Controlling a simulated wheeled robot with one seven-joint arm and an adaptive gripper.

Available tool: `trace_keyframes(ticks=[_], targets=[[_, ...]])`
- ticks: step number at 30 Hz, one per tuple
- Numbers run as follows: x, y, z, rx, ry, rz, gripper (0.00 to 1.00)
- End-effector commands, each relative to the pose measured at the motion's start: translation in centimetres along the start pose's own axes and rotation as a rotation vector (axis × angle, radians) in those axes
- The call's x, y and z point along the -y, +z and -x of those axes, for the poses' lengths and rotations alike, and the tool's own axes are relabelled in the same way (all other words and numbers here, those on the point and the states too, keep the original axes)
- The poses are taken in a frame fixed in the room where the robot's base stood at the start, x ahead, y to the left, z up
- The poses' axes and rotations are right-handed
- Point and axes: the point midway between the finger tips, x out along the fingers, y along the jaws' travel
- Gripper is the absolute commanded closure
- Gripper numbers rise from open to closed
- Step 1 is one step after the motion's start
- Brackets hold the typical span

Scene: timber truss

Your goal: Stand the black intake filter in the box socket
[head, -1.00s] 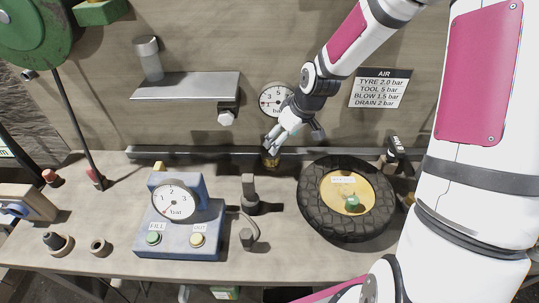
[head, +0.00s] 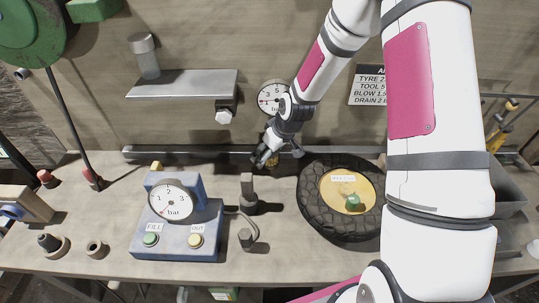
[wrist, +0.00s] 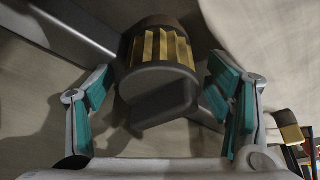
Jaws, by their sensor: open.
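A dark-capped part with yellow pleats and a grey block-shaped tab, which looks like the black intake filter (wrist: 162,50), lies between my open fingers in the wrist view. In the head view its yellow side (head: 272,163) shows just below my gripper (head: 264,157), at the back of the bench. My gripper (wrist: 161,85) is open, with one teal-padded finger on each side of the part and a gap to both. The blue box (head: 178,230) with a dial and two buttons stands left of centre. I cannot make out a socket on it.
A dark upright fitting (head: 248,195) and a hose end (head: 246,238) stand right of the box. A tyre (head: 322,222) lies to the right. A rail (head: 180,154) runs along the back under the wall gauge (head: 271,97).

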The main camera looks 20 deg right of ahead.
Motion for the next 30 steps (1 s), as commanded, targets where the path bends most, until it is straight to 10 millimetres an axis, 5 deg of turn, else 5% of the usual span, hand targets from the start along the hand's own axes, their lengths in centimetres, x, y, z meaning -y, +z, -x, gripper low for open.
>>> trace_keyframes(ticks=[3,10,30], targets=[[0.0,0.0,0.0,0.0,0.0,0.0,0.27],[0.0,0.0,0.0,0.001,0.0,0.0,0.79],[0.2,-0.4,1.5,-0.022,0.023,0.011,0.79]])
